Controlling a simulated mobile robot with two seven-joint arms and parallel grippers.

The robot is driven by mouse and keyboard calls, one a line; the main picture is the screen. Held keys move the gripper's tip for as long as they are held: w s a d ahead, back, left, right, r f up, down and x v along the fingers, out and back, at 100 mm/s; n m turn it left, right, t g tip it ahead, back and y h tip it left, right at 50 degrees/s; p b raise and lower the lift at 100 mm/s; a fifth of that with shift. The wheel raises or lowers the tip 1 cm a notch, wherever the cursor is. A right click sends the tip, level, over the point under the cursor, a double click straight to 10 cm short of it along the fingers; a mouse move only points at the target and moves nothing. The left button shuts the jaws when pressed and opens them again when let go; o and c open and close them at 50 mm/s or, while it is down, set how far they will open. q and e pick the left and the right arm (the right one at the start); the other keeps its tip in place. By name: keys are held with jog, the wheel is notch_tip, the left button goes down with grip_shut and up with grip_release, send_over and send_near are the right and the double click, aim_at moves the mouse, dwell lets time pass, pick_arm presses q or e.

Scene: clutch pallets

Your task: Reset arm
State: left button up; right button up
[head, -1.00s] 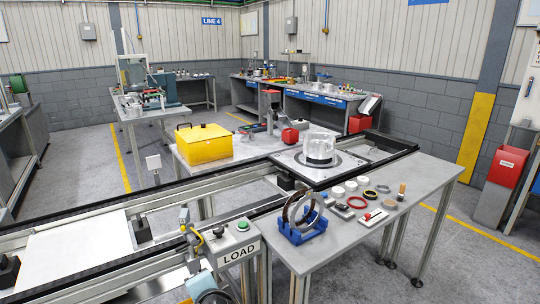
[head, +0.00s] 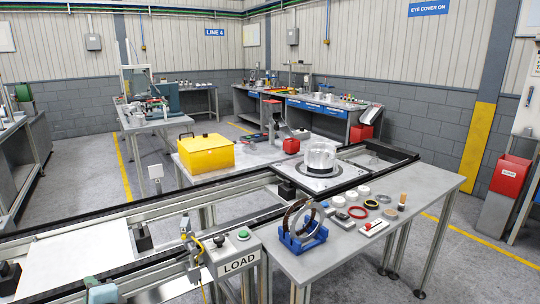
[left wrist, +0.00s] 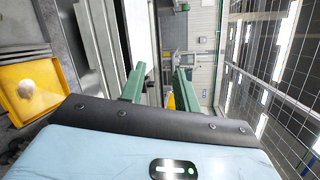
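My left gripper shows at the bottom left edge of the head view as a light blue body (head: 104,293) with a green finger. It is over the near part of the conveyor frame, left of the LOAD box. In the left wrist view its two green fingers (left wrist: 159,84) stand apart with nothing between them. My right gripper is in neither view. A blue stand (head: 303,243) holding upright rings is on the grey bench, well to the right of my left gripper. A pallet (head: 318,180) on the conveyor carries a clear and silver cylinder (head: 320,157).
The LOAD box (head: 238,262) with a green button stands beside the conveyor (head: 120,215). A yellow box (head: 205,153) sits behind it; a yellow container (left wrist: 32,90) also shows in the left wrist view. Small parts lie on the bench (head: 400,222). A red bin (head: 511,175) is far right.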

pick_arm(q)
jog(key=s+d+f+h, duration=0.2)
jog(key=s+f+h, duration=0.2)
jog(key=f, duration=0.6)
jog(key=s+d+f+h, duration=0.1)
jog(key=s+f+h, duration=0.35)
jog(key=f, duration=0.55)
jog(key=s+d+f+n+g+h, duration=0.1)
jog(key=s+d+f+n+h, duration=0.2)
jog(key=s, duration=0.5)
jog(key=s+d+f+n+g+h, duration=0.1)
jog(key=s+f+h, duration=0.3)
jog(key=s, duration=0.5)
jog(key=d+f+n+t+y, duration=0.1)
jog(key=d+n, duration=0.4)
jog(key=d, duration=0.6)
jog(key=shift+d+f+n, duration=0.25)
jog(key=shift+f+n, duration=0.15)
jog(key=shift+s, duration=0.1)
